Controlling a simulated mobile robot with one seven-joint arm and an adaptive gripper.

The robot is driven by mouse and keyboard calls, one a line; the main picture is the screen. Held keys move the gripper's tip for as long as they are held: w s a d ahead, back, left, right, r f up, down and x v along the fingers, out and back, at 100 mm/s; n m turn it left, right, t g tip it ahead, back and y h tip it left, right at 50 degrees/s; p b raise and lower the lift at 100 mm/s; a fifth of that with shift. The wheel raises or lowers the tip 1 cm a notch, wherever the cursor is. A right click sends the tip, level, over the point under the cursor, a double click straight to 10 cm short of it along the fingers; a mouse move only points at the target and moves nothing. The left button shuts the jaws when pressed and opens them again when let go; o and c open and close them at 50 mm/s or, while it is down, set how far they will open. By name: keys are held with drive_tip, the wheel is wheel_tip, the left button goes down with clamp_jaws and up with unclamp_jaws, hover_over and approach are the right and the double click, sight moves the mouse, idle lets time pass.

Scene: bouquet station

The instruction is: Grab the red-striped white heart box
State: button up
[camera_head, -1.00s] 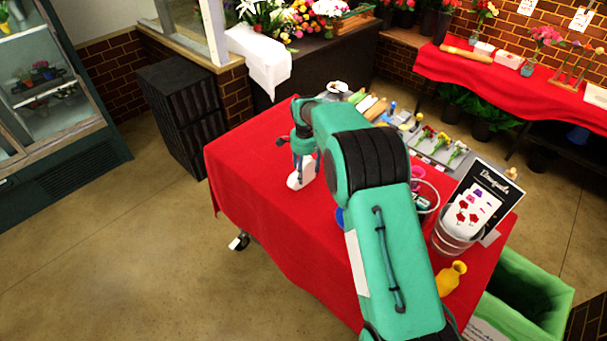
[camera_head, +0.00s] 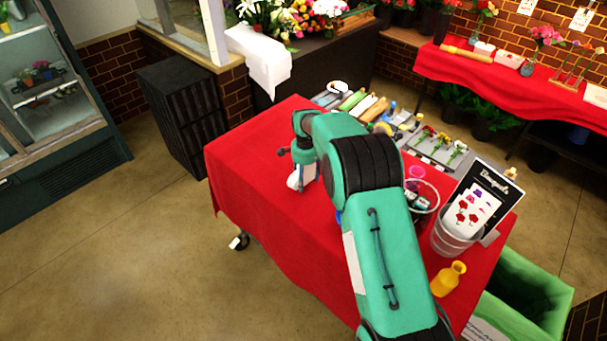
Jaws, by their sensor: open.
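A small white box (camera_head: 293,182) sits on the red-covered table, left of its middle. It appears to be the heart box, but its shape and red stripes are too small and too covered to make out. My gripper (camera_head: 305,177) points down right over the box and hides much of it. Its jaws are open, though the fingers are hardly visible behind the wrist. I cannot tell whether they touch the box or stand around it.
Wrapping rolls (camera_head: 365,106) and a flower tray (camera_head: 437,147) line the table's back right. The table's left part is clear.

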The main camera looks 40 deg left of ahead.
sight(305, 172)
drive_tip(key=c, duration=1.4)
drive_tip(key=shift+r, duration=0.1)
drive_tip(key=shift+a+r, duration=0.1)
drive_tip(key=shift+r, duration=1.55)
drive_tip(key=s+d, duration=0.3)
drive_tip(key=d, duration=0.1)
drive_tip(key=s+d+r, duration=0.1)
drive_tip(key=s+d, duration=0.2)
drive_tip(key=d, duration=0.1)
drive_tip(key=s+d+b, duration=0.1)
drive_tip(key=s+d, duration=0.2)
drive_tip(key=d, duration=0.2)
drive_tip(key=shift+s+r, duration=0.25)
